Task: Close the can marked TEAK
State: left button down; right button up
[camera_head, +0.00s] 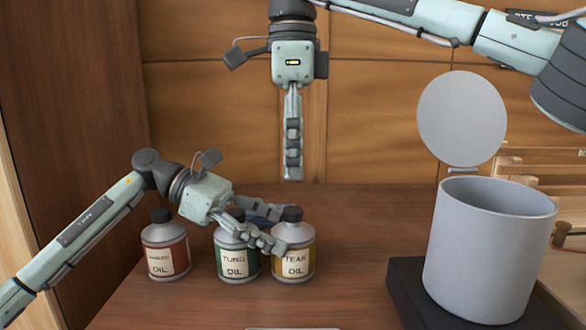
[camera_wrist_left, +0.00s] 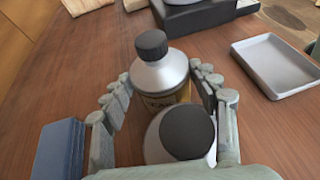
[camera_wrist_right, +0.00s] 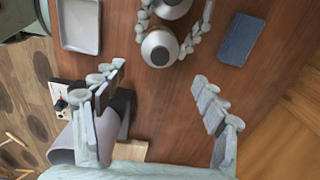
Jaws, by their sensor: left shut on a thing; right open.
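The TEAK can (camera_head: 294,262) stands upright on the bench, the rightmost of three oil cans, with a yellow band and label. A black cap (camera_head: 292,213) sits on its top; I cannot tell how tightly. The can and cap also show in the left wrist view (camera_wrist_left: 160,75) and from above in the right wrist view (camera_wrist_right: 152,37). My left gripper (camera_head: 283,232) is shut on the TEAK can, one finger on each side of its body.
The TUNG can (camera_head: 232,258) and a red-labelled can (camera_head: 166,250) stand left, both capped. A large grey bin (camera_head: 488,250) with raised round lid (camera_head: 462,118) stands right on a black base (camera_head: 402,288). A blue block (camera_wrist_right: 240,38) and a tray (camera_wrist_left: 272,68) lie nearby.

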jog(key=shift+r, duration=2.75)
pick_arm(q)
jog(key=shift+c, duration=1.9)
grip_release()
jog(key=v, duration=1.2)
